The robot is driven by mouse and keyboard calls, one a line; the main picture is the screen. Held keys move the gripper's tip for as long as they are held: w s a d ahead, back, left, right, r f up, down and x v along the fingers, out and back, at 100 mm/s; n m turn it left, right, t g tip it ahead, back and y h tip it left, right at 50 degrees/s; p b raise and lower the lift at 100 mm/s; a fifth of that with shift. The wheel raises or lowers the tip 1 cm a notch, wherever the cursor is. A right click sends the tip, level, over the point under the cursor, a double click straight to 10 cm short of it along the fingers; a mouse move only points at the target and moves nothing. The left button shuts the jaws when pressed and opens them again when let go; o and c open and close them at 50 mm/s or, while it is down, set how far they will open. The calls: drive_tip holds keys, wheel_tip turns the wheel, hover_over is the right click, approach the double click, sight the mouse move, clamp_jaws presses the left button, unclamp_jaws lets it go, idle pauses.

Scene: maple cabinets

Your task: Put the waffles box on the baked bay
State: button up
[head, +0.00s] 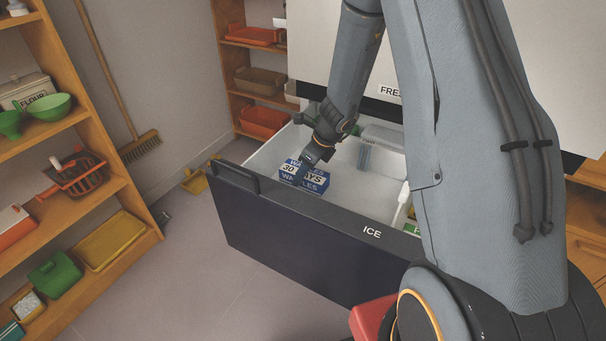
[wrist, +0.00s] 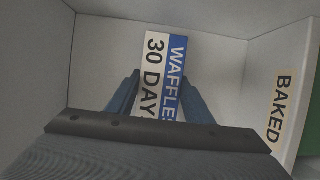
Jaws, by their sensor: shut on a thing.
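The waffles box (head: 316,187) is blue and white, with "WAFFLES" and "30 DAYS" on it. It is inside the open drawer marked ICE (head: 300,236). My gripper (head: 309,162) reaches down into the drawer and is shut on the box. In the wrist view the box (wrist: 163,50) lies between the two blue fingers of my gripper (wrist: 160,78), which hide part of its sides. A label reading BAKED (wrist: 281,108) is on a white divider at the right of the wrist view. I cannot tell whether the box touches the drawer floor.
A green thing (wrist: 310,130) shows beyond the BAKED divider. A clear container (head: 383,138) is at the drawer's back. The black drawer handle (head: 234,178) sticks out at the left. Shelves with goods (head: 70,180) stand at the left; a broom (head: 138,147) leans on the wall.

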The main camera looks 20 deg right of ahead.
drive_tip(key=shift+f, duration=0.15)
drive_tip(key=shift+f, duration=0.1)
drive_tip(key=o, duration=1.3)
drive_tip(key=shift+c, duration=0.2)
drive_tip(key=p+v, duration=0.2)
drive_tip(key=v, duration=1)
drive_tip(key=s+r+n+g+h, duration=0.1)
drive_tip(key=s+r+n, duration=0.2)
drive_tip(key=s+n, duration=0.5)
drive_tip(key=s+r+n+g+h, duration=0.1)
drive_tip(key=s+r+n, duration=0.2)
drive_tip(key=s+n, duration=0.6)
drive_tip(key=s+r+n+g+h, duration=0.1)
drive_tip(key=s+r+n, duration=0.3)
drive_tip(key=s+n, duration=0.4)
drive_tip(key=shift+s+d, duration=0.3)
drive_tip(key=shift+d, duration=0.1)
